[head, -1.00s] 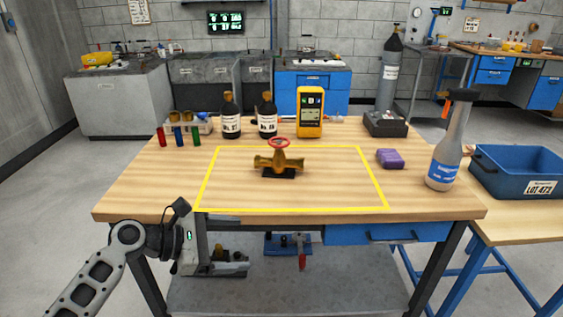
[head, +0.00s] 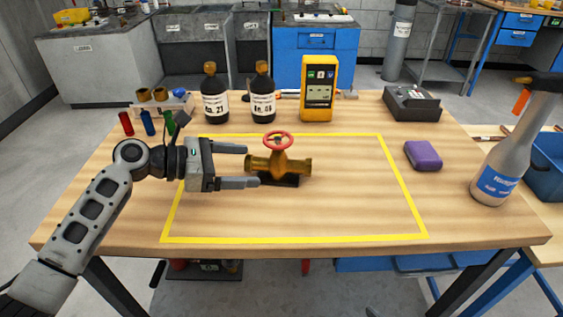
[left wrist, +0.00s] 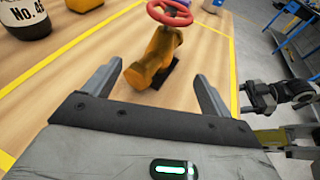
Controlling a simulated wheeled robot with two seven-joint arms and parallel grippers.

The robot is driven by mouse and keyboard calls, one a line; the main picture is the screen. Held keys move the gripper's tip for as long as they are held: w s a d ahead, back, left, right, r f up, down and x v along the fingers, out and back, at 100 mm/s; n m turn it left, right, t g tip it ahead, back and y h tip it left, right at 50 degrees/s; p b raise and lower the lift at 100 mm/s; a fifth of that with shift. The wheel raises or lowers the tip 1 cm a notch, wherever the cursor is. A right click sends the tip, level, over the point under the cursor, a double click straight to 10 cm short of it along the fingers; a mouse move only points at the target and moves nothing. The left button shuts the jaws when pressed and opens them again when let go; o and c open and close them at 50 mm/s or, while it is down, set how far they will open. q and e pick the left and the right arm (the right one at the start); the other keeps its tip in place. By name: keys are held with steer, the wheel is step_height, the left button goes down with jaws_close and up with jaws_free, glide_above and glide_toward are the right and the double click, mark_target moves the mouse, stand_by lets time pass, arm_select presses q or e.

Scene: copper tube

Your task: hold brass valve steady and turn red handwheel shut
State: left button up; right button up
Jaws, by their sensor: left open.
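The brass valve (head: 292,164) lies on the table inside the yellow outline, on a small black base. Its red handwheel (head: 277,134) is on top, facing up. My left gripper (head: 252,165) is open just left of the valve, its fingers pointing right at the valve's left end. In the left wrist view the valve (left wrist: 155,62) stands ahead between the two open fingers, with the handwheel (left wrist: 170,12) beyond. Nothing is gripped. Part of what looks like my right arm shows at the right edge of that view; its fingers are unclear.
Two dark bottles (head: 215,105) and a yellow meter (head: 317,95) stand behind the valve. Coloured vials (head: 148,122) are at the back left. A purple block (head: 423,155) and a spray bottle (head: 497,170) are to the right. The table in front of the valve is clear.

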mark_target(266, 164)
arm_select(q)
steer(key=x, duration=0.1)
steer(key=b+x, duration=0.1)
steer(key=x, duration=0.1)
steer(key=shift+f+b, duration=0.25)
steer(key=shift+b, duration=0.05)
steer(key=x, duration=0.2)
steer(key=p+x, duration=0.1)
steer(key=shift+w+r, duration=0.1)
steer(key=shift+r, duration=0.15)
steer(key=shift+w+d+f, duration=0.25)
steer(key=shift+d, duration=0.35)
arm_select(e)
steer(key=shift+w+a, duration=0.15)
steer(key=shift+w, duration=0.05)
